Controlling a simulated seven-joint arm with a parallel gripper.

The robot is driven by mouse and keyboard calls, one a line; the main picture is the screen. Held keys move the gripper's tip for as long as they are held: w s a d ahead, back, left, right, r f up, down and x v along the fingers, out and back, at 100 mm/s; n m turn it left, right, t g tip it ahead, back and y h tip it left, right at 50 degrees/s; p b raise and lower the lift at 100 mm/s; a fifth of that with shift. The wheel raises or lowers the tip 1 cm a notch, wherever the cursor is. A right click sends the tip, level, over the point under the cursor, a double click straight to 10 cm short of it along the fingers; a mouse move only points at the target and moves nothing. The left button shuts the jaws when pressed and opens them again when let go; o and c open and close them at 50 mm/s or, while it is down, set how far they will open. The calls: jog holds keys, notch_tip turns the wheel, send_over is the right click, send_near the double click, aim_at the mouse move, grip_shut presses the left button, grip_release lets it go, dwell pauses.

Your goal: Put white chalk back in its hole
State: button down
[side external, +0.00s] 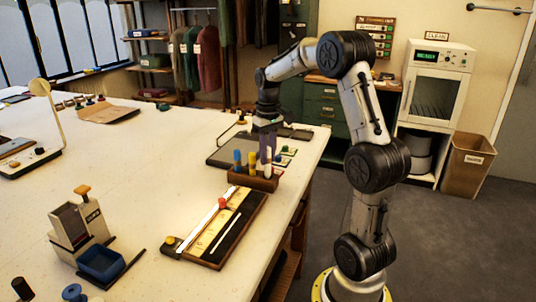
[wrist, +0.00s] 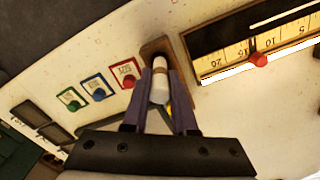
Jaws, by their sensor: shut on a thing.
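The white chalk (wrist: 160,85) is between the two fingers of my gripper (wrist: 160,88) in the wrist view, with a tan band near its middle. In the side view my gripper (side external: 267,157) points down over the right part of the wooden chalk holder (side external: 254,182). The holder (wrist: 152,47) also shows behind the fingers in the wrist view. The fingers hide much of it, and I cannot tell whether the chalk's lower end is in a hole.
A measuring board (side external: 215,228) with a red slider lies in front of the holder. A dark flat board (side external: 228,152) lies behind it, with red, blue and green labelled cards (wrist: 95,87) near it. The table's right edge is close by.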

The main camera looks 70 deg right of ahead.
jog(key=shift+f, duration=1.35)
dwell(1.0)
jog(key=c, duration=0.6)
grip_release()
jog(key=shift+r, duration=0.15)
jog(key=shift+r, duration=3.4)
